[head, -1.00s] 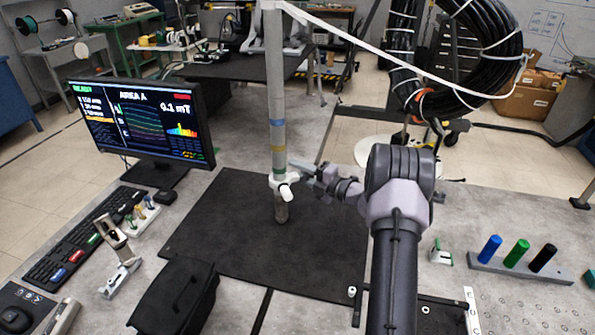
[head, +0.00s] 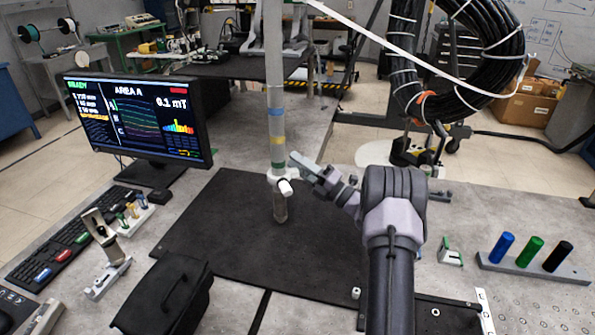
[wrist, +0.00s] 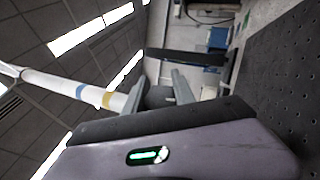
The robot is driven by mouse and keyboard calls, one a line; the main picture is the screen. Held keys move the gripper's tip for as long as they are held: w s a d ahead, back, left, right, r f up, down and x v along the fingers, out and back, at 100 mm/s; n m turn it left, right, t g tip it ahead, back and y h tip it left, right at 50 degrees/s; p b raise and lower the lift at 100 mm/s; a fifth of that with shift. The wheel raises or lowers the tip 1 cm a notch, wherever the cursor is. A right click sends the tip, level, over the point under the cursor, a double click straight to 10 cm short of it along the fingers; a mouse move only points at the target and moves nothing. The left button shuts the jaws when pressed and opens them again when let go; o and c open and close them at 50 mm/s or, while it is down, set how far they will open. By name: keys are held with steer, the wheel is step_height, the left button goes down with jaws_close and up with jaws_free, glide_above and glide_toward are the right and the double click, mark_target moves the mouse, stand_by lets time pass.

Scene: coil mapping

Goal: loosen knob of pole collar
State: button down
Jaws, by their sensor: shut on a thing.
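The upright grey pole (head: 275,115) has blue, yellow and green bands and stands over the black mat. The white pole collar (head: 276,180) sits around it below the green band, with a white stub toward the camera. My gripper (head: 298,162) reaches in from the right, its tips close beside the pole at collar height. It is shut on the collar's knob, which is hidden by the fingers. In the wrist view, the two grey fingers (wrist: 160,92) stand a little apart, with the pole (wrist: 65,87) running in from the left toward the left finger.
The black mat (head: 235,240) is mostly clear. A monitor (head: 138,120) and keyboard stand left, and a black case (head: 165,295) lies front left. A rack with blue, green and black cylinders (head: 530,262) is at right. A white cable (head: 400,50) crosses above the arm.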

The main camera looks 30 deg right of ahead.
steer(key=shift+r, duration=0.1)
stand_by(0.4)
steer(key=c, duration=1)
jaws_free()
steer(key=shift+c, duration=0.2)
